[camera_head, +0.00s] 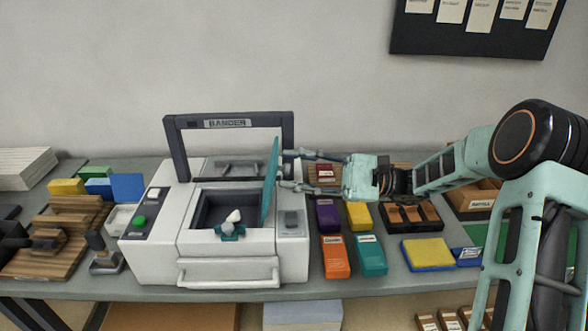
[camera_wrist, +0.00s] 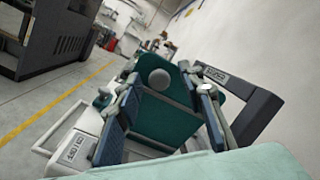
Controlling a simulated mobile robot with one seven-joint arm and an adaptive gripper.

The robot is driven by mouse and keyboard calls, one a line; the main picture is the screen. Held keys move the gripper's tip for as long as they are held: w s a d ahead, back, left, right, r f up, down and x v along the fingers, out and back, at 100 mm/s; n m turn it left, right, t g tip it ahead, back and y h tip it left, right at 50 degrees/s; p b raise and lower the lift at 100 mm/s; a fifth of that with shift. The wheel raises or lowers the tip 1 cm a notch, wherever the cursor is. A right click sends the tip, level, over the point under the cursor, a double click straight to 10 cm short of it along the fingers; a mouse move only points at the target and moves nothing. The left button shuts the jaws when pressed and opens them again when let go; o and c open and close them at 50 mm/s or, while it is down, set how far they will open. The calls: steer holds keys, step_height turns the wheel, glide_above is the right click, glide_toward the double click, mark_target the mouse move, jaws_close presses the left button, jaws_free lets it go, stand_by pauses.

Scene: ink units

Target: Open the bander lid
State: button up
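The bander (camera_head: 225,235) is a white machine on the bench, with a dark frame arched over its back. Its teal lid (camera_head: 270,180) stands nearly upright along the right side of the open well, seen almost edge-on. In the wrist view the lid (camera_wrist: 165,120) faces me, with a round grey knob (camera_wrist: 159,79) on it. My gripper (camera_head: 286,170) reaches in from the right, its two fingers spread apart with the tips at or close to the lid. I cannot tell whether they touch it. In the wrist view nothing is clamped between the fingers.
The dark well holds a small white and teal piece (camera_head: 231,222). Right of the bander lie orange (camera_head: 335,257), teal (camera_head: 371,255) and purple (camera_head: 327,215) boxes and a yellow-blue pad (camera_head: 428,254). A wooden board (camera_head: 55,250) lies left.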

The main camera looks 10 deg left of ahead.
steer(key=v, duration=1.2)
